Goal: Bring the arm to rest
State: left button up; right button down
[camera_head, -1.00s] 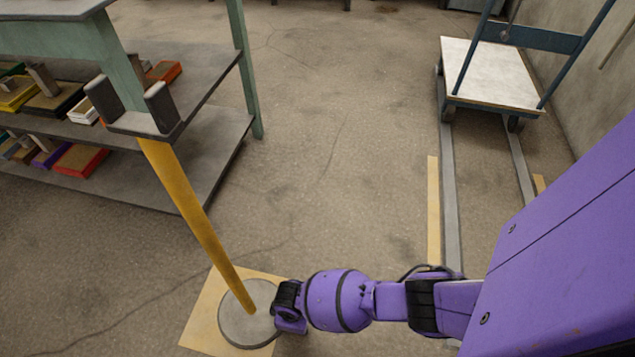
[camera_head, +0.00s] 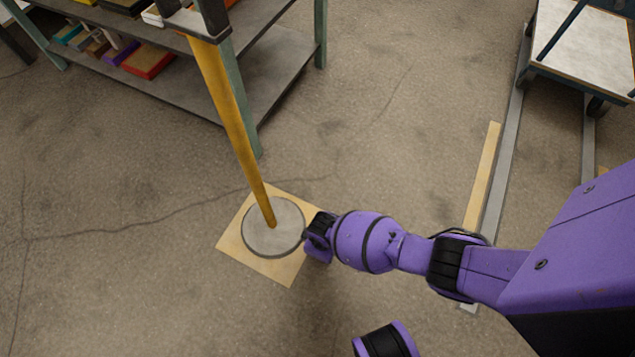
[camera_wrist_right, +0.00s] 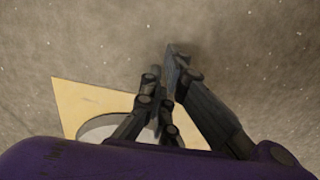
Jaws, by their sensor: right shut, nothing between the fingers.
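My right arm (camera_head: 480,273), purple with black joints, comes in from the right in the head view. Its wrist end (camera_head: 318,232) appears beside the round base of a yellow stand. In the right wrist view my right gripper (camera_wrist_right: 168,78) has dark fingers, shut and empty, over bare floor. A corner of a pale yellow floor square (camera_wrist_right: 75,100) and part of a grey disc (camera_wrist_right: 105,128) show beside it. My left gripper is not in view. No ladle shows in these frames.
The yellow pole (camera_head: 228,105) rises from a grey round base (camera_head: 272,240) on a pale yellow square (camera_head: 290,272). A shelf (camera_head: 190,85) with several coloured boxes stands at top left. A cart (camera_head: 585,45) stands at top right.

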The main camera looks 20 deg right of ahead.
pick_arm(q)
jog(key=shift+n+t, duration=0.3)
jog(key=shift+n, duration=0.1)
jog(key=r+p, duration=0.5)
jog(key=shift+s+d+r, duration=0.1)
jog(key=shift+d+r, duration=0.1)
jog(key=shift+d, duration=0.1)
pick_arm(e)
notch_tip(320, 180, up, 10)
